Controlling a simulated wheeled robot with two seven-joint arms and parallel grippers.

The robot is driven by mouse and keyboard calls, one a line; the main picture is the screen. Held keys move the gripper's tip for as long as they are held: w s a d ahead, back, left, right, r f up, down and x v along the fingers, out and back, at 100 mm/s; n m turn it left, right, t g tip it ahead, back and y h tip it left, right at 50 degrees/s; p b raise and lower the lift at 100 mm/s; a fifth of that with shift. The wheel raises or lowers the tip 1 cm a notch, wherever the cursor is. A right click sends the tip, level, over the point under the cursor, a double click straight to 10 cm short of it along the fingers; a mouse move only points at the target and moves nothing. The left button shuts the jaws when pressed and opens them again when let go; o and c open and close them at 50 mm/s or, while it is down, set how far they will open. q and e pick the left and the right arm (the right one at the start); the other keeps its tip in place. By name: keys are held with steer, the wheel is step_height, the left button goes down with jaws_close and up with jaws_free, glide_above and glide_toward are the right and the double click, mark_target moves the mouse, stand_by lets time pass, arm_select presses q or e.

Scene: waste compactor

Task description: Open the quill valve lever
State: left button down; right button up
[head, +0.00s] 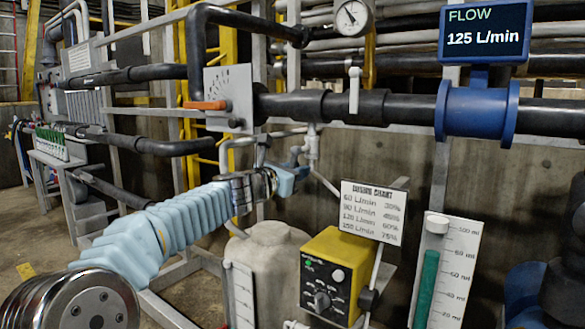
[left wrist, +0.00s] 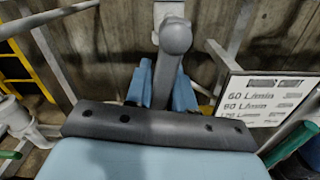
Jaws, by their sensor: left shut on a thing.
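In the left wrist view a grey lever with a rounded end (left wrist: 175,40), which looks like the quill valve lever, runs down between the two blue fingers. My left gripper (left wrist: 162,88) is shut on it, one finger on each side. Behind the lever is a pale mount on the concrete wall. In the head view my left gripper (head: 288,175) is at mid-picture, above the pale tank and below the dark main pipe. The lever is largely hidden there by the gripper, so its angle is hard to tell. My right gripper is not in view.
A dosing chart (head: 372,211) and a yellow pump box (head: 335,272) stand just right of my left gripper. The pale tank (head: 272,252) is below it. An orange handle (head: 205,105) is up left. The flow display (head: 485,28) reads 125 L/min.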

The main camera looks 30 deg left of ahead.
arm_select(q)
steer(key=shift+d+f+n, duration=0.1)
steer(key=shift+d+n, duration=0.35)
steer(key=shift+n, duration=0.55)
steer(key=c, duration=1.1)
jaws_free()
steer(key=shift+o, duration=0.2)
steer(key=shift+s, duration=0.15)
steer(key=s+a, duration=0.1)
steer(key=s, duration=1.2)
steer(key=shift+s, duration=0.25)
